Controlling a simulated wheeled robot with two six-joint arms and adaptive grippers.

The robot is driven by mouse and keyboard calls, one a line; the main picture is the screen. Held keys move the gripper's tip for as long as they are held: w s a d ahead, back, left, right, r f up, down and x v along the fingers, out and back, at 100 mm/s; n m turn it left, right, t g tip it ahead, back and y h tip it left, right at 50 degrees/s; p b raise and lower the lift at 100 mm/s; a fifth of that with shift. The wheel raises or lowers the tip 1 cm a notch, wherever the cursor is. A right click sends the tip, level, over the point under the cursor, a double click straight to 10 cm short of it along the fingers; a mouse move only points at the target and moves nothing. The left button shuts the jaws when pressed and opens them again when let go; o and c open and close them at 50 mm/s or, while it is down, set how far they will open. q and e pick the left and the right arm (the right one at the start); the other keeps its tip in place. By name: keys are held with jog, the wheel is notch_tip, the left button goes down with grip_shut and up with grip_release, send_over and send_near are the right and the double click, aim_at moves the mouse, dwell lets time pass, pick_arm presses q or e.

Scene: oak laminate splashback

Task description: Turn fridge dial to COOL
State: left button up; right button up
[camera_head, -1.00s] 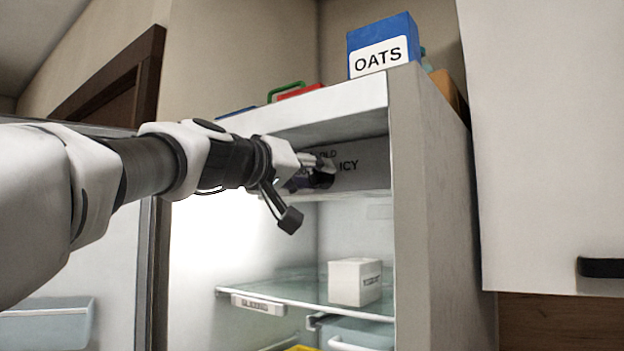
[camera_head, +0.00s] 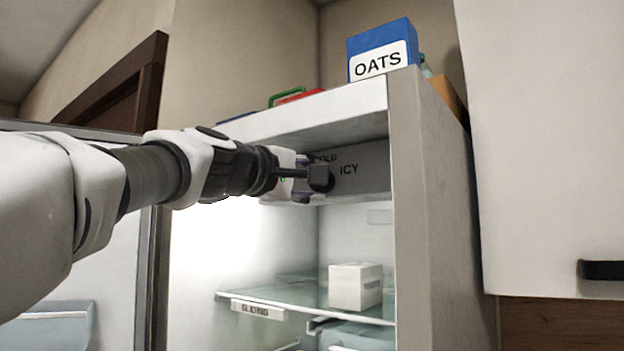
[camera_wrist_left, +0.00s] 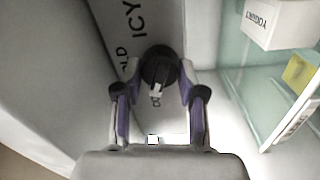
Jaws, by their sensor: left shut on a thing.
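The fridge dial (camera_wrist_left: 160,66) is a round black knob with a pale pointer mark, on the grey panel (camera_head: 366,170) at the top inside the open fridge. In the left wrist view, the fingers of my left gripper (camera_wrist_left: 158,92) are closed on both sides of the knob. Its pale mark points down in that view, toward the gripper's palm. ICY and part of COLD show on the panel beside it; another label by the mark is mostly covered. My right gripper is not seen.
A glass shelf (camera_head: 290,291) with a white yogurt box (camera_head: 356,286) is below the panel. The fridge side wall (camera_head: 432,200) is right of the gripper. A blue OATS box (camera_head: 381,48) stands on top. A white cabinet (camera_head: 545,150) is at the right.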

pick_arm(q)
jog(key=shift+r+n, duration=0.1)
jog(key=shift+n, duration=0.2)
jog(key=o, duration=0.9)
jog(key=shift+c, duration=0.2)
jog(key=shift+o, duration=1.4)
jog(key=shift+w+d, duration=0.15)
